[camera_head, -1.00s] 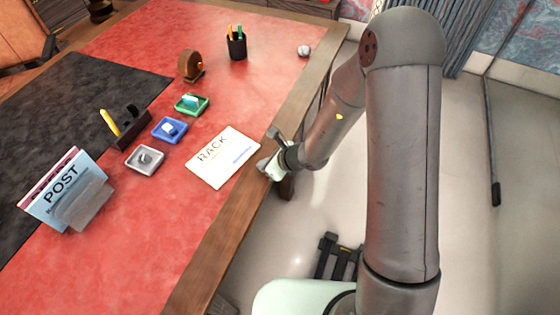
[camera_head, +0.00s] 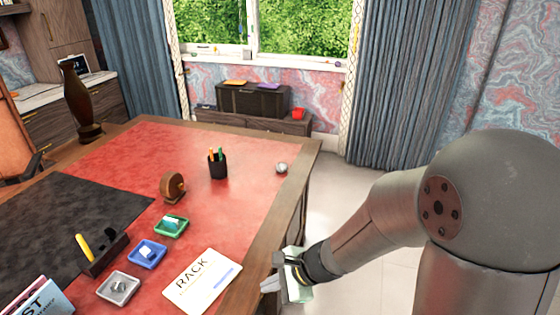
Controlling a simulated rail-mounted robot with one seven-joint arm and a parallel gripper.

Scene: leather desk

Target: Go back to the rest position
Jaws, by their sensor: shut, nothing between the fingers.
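My gripper (camera_head: 270,286) is at the right edge of the desk (camera_head: 262,245), just right of the white card marked RACK (camera_head: 203,281). Its fingers are small in this view; they look closed, with nothing seen between them. My arm reaches in from the right, its elbow at the lower right of the picture. I cannot tell how high the gripper is above the desk edge.
Grey (camera_head: 118,288), blue (camera_head: 147,253) and green (camera_head: 171,226) trays hold small items. A pen cup (camera_head: 217,165), wooden round object (camera_head: 172,186), silver ball (camera_head: 281,168) and pen holder (camera_head: 104,254) stand on the desk. Floor right of the desk is clear.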

